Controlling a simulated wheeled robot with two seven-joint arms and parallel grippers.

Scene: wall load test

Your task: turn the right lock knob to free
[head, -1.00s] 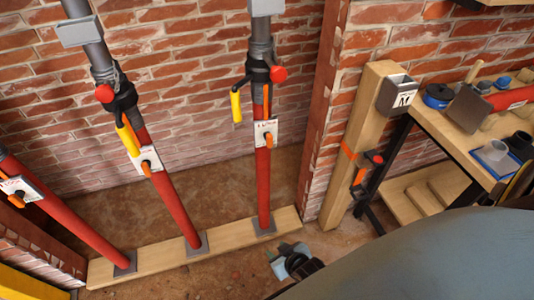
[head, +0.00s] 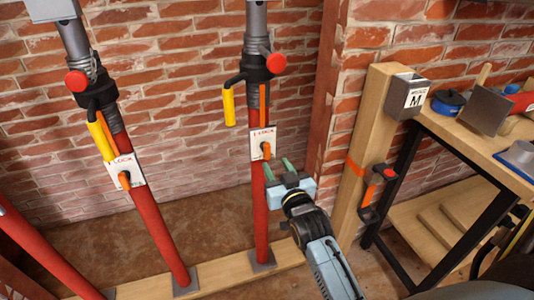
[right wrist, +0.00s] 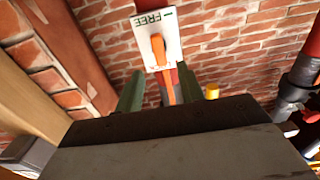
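The right lock knob (head: 266,150) is a small orange lever on a white plate marked LOCK, on the right red post (head: 261,215). The right wrist view shows the orange knob (right wrist: 158,48) on the plate (right wrist: 170,22), with the word FREE readable. My right gripper (head: 279,167) is open and empty, just below and right of the plate. In the right wrist view its two green fingers (right wrist: 160,72) stand apart, one on either side of the knob's line. Contact is not visible. My left gripper is not in view.
A second red post with an orange knob (head: 124,180) stands to the left. A yellow handle (head: 228,107) hangs left of the right post. A wooden upright (head: 366,150) and a workbench (head: 465,150) are at the right. A wooden sill (head: 225,268) runs along the floor.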

